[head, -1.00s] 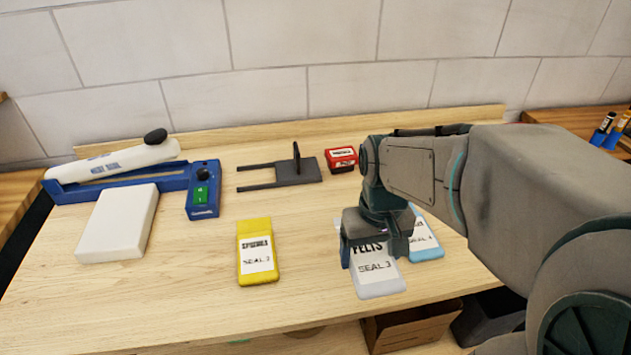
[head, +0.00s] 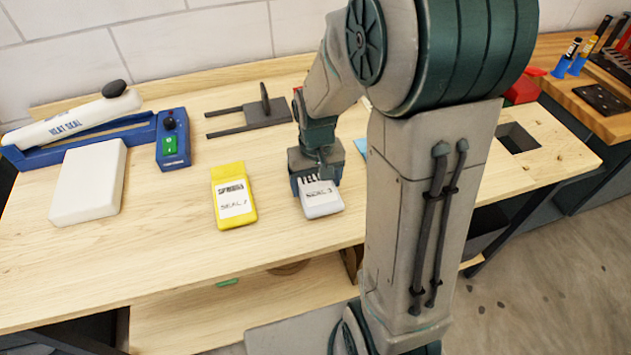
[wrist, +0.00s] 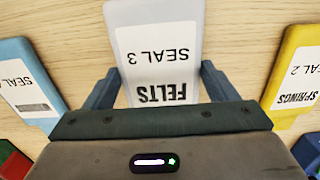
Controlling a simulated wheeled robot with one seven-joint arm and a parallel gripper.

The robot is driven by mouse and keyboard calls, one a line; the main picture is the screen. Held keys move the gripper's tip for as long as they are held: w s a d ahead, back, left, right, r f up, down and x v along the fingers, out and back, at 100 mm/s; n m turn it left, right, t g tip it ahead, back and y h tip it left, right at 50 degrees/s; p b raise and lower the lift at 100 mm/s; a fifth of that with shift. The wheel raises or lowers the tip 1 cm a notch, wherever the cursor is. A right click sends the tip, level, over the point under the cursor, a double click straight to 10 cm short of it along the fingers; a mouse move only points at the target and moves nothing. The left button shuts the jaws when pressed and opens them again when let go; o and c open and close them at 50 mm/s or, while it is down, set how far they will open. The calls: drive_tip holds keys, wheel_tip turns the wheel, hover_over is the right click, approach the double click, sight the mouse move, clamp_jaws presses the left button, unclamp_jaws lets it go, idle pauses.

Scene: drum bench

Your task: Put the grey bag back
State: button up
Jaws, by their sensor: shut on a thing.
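The grey bag (head: 321,203) has a white label that reads FELTS, SEAL 3. It also shows in the wrist view (wrist: 155,50), between the two fingers of my gripper (wrist: 157,85). In the head view my gripper (head: 316,180) is over the bag's far end and hides that end. The jaws are shut on the bag. The bag appears to lie flat at or very near the bench top (head: 265,270); I cannot tell if it is lifted.
A yellow bag (head: 234,197) labelled SPRINGS lies left of the grey bag. A blue bag (wrist: 27,85) lies on its other side, mostly hidden by my arm in the head view.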

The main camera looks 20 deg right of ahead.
sight(316, 185)
drive_tip(key=shift+f, duration=0.45)
drive_tip(key=shift+f, duration=0.1)
drive_tip(key=o, duration=1.1)
drive_tip(key=shift+c, duration=0.2)
wheel_tip(316, 185, up, 12)
drive_tip(key=s+r+t, duration=0.2)
drive_tip(key=s+t, duration=0.1)
drive_tip(key=s, duration=0.9)
drive_tip(key=shift+a, duration=0.1)
